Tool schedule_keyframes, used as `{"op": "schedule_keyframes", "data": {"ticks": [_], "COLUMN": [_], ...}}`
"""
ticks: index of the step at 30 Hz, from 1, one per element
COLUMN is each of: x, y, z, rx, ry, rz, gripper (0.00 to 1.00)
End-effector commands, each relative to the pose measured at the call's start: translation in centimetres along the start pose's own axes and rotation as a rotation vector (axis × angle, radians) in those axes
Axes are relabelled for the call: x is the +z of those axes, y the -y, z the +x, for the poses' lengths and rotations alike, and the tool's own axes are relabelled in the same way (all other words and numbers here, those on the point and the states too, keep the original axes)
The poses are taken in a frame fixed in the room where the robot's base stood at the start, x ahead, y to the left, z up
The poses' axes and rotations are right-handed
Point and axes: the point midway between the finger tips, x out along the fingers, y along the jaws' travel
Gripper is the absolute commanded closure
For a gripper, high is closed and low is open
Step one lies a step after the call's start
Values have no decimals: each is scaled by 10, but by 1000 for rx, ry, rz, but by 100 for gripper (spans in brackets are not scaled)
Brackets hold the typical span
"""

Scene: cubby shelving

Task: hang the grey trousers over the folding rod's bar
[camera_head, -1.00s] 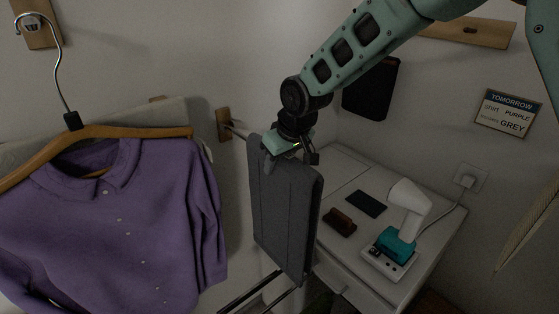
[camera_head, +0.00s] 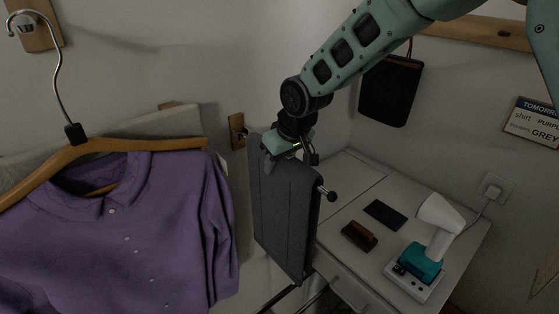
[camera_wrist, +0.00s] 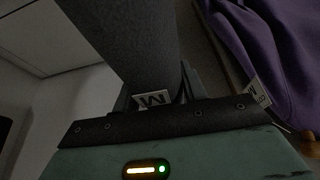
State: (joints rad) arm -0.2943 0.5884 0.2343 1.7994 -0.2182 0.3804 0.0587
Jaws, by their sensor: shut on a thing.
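The grey trousers (camera_head: 284,220) hang folded below my gripper (camera_head: 289,158), which is shut on their upper part. In the wrist view the grey cloth (camera_wrist: 125,40) runs away from the jaws, beside a white label. The folding rod's wall mount (camera_head: 237,131) is just left of the trousers. The bar's round end knob (camera_head: 331,196) sticks out past their right edge, a little below the top fold. The cloth hides most of the bar between mount and knob. I cannot tell for sure whether the cloth lies over the bar or only in front of it.
A purple shirt (camera_head: 150,235) on a wooden hanger (camera_head: 130,145) fills the left. A white cabinet (camera_head: 345,215) at the right bears a brown brush (camera_head: 359,236), a dark wallet-like item (camera_head: 385,215) and a white-teal device (camera_head: 424,258). A black bag (camera_head: 390,90) hangs behind.

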Motion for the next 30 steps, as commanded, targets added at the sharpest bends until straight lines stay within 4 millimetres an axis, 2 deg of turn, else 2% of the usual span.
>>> {"op": "schedule_keyframes", "data": {"ticks": [3,11,12,15,24,30], "x": [1,1,1,1,2,2], "y": [-2,-3,-2,-2,-2,-3], "z": [6,6,6,6,6,-14], "rx": [1,1,1,1,0,1], "ry": [1,0,0,1,3,-1], "rz": [1,2,2,2,2,4], "gripper": [100,100,55,32,32,32]}}
